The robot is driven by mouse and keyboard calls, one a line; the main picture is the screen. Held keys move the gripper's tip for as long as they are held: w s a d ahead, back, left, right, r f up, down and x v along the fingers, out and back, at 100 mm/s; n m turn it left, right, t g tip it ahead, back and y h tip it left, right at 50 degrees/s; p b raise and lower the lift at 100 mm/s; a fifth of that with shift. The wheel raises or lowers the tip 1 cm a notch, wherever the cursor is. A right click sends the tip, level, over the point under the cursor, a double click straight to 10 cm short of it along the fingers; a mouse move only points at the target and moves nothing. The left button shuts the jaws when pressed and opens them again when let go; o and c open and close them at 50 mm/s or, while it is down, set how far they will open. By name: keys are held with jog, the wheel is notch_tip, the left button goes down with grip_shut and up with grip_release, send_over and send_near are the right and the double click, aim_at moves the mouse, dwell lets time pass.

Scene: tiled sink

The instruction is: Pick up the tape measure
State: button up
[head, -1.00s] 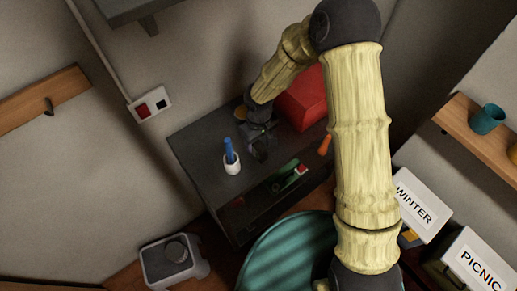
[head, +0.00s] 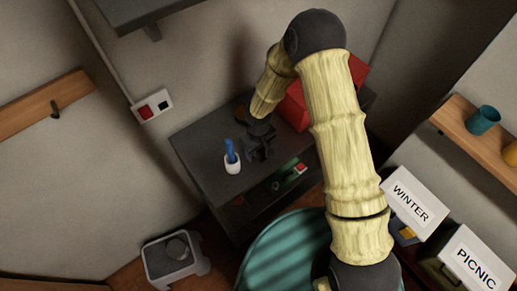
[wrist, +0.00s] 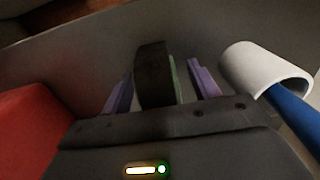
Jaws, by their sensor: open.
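My gripper (head: 260,150) is low over the dark cabinet top, to the right of a white cup. In the wrist view, its two purple fingers stand apart. A dark, rounded block with a pale green side (wrist: 153,75), which looks like the tape measure, shows between the fingers. Gaps show on both sides of it, and it does not look gripped. In the head view I cannot pick it out from my dark gripper.
The white cup (head: 232,167) with a blue item stands close beside my gripper; a red box (head: 294,108) is on the other side. Several small items lie on the shelf below the cabinet top (head: 200,140). A teal round table (head: 275,255) stands in front.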

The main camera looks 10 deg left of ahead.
jog(key=c, duration=1.3)
jog(key=shift+o, duration=0.2)
jog(key=shift+r, duration=0.15)
notch_tip(320, 180, up, 10)
jog(key=shift+f+b, duration=0.1)
jog(key=shift+b, duration=1)
